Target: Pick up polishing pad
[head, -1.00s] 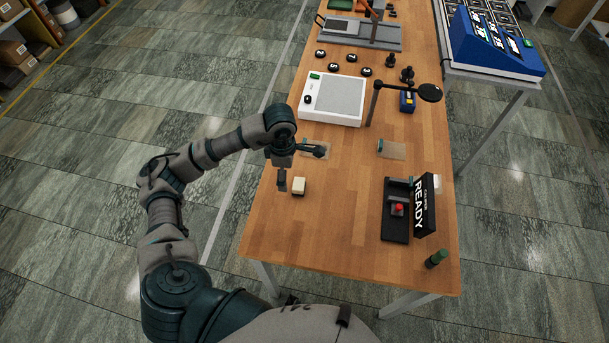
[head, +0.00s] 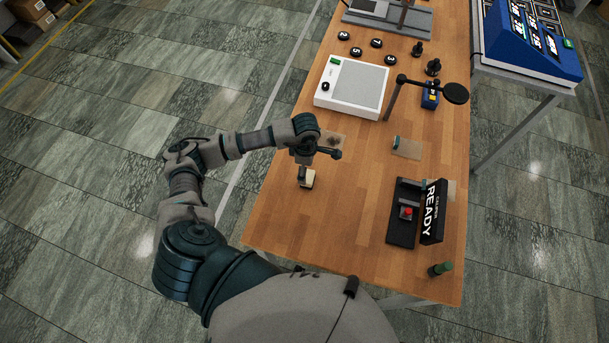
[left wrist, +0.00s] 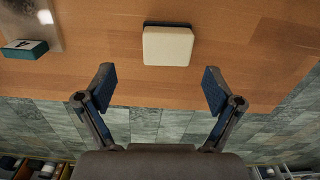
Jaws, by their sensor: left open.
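The polishing pad (head: 309,181) is a small cream block with a dark base, on the wooden table near its left edge. In the left wrist view the pad (left wrist: 168,46) lies beyond the fingertips, roughly centred between them. My left gripper (head: 316,165) is at the pad in the head view, and its fingers partly cover it. In the left wrist view my left gripper (left wrist: 158,88) has its fingers spread wide with nothing between them. My right gripper is not in view.
A white device with a grey plate (head: 352,88) stands behind. A READY sign (head: 433,212) and black stand with red button (head: 403,213) are at right. The table's front middle is clear.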

